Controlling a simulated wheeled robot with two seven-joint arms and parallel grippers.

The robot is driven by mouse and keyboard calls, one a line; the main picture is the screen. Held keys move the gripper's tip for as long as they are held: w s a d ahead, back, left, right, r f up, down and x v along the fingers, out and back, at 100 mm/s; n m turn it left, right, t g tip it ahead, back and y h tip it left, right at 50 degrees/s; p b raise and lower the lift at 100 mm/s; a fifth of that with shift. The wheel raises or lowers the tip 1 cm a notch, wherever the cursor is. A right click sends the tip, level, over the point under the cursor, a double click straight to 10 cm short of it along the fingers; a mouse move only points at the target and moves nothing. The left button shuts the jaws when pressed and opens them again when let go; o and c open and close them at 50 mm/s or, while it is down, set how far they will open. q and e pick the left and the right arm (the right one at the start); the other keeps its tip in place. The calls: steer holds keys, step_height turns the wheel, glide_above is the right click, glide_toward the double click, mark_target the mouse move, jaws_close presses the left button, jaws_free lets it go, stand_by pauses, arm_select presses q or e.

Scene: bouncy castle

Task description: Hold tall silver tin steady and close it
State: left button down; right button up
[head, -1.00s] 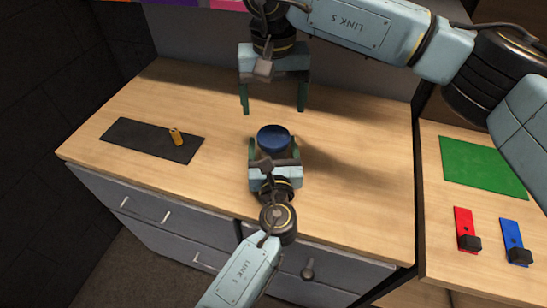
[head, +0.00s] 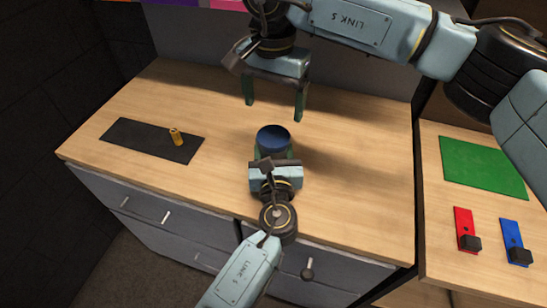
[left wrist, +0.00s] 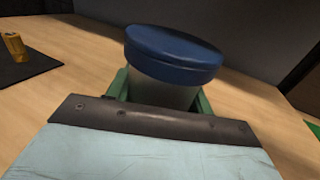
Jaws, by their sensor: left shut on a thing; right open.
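The tall silver tin stands upright on the wooden counter, with a round dark blue lid (head: 273,139) on top. In the left wrist view its grey side (left wrist: 160,91) shows under the blue lid (left wrist: 173,54), which looks level or nearly so; I cannot tell if it is fully seated. My left gripper (head: 273,157) is shut on the tin's body from the front, its green fingers on either side below the lid. My right gripper (head: 273,108) is open and empty, above and behind the tin, fingers pointing down.
A dark mat (head: 151,141) with a small orange-yellow can (head: 176,137) lies at the left. On the right-hand surface are a green mat (head: 483,166), a red piece (head: 465,226) and a blue piece (head: 512,239) with black blocks. Counter around the tin is clear.

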mark_target(273, 135)
steer(key=m, duration=0.7)
steer(key=shift+f, duration=0.1)
steer(key=shift+f, duration=3.95)
steer(key=c, duration=1)
steer(key=m, duration=0.5)
steer(key=shift+m, duration=0.4)
steer(key=o, duration=1.1)
steer(key=shift+o, duration=0.2)
